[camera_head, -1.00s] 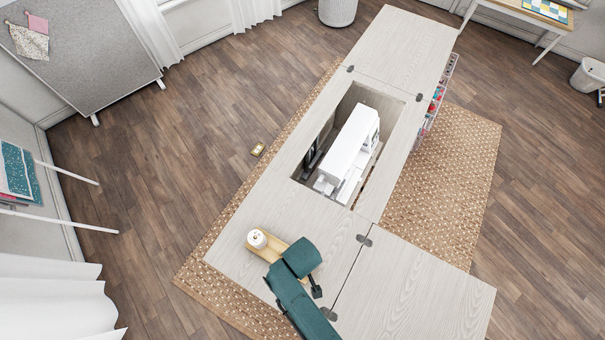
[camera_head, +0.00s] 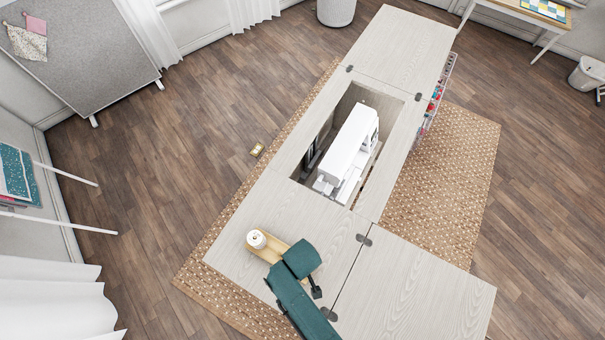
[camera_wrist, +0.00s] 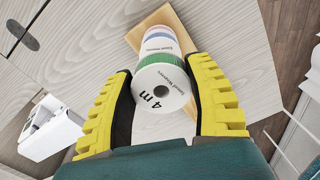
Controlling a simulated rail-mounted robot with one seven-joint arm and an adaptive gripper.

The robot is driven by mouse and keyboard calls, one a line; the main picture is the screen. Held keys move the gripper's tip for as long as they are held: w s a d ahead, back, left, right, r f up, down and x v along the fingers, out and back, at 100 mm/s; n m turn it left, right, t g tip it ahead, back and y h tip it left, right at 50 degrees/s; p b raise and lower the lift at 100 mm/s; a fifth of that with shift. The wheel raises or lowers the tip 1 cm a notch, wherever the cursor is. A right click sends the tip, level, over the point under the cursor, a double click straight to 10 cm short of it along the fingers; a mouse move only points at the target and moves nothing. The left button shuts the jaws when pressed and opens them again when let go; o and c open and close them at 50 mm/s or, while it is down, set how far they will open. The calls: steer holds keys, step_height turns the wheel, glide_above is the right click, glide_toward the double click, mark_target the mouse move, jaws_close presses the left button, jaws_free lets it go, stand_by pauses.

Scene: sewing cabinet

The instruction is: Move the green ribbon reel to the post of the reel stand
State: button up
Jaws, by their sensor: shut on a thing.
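The green ribbon reel (camera_wrist: 172,80), with a white face marked "4 m" and a green edge, is between the yellow fingers of my gripper (camera_wrist: 158,84). My gripper is shut on it, with the reel's face toward the wrist camera. Beyond it lies the light wooden board of the reel stand (camera_wrist: 178,24), which also shows in the head view (camera_head: 265,252). A stack of white reels with purple and pink edges (camera_wrist: 160,42) stands at the board's far end. My wrist hides the gripper and green reel in the head view. No bare post shows, and any gap below the reel is unclear.
The stand is on the near end of the pale cabinet top (camera_head: 240,215). A white sewing machine (camera_head: 352,145) sits in the recess further along. The hinged leaf (camera_head: 415,290) on the right is clear. The cabinet's left edge is close to the stand.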

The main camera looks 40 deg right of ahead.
steer(key=shift+f, duration=0.15)
steer(key=shift+f+b, duration=0.3)
steer(key=shift+f, duration=0.05)
steer(key=shift+f+b, duration=0.45)
steer(key=shift+f, duration=0.25)
steer(key=shift+f, duration=0.3)
steer(key=o, duration=1)
steer(key=shift+o, duration=0.2)
step_height(320, 180, up, 12)
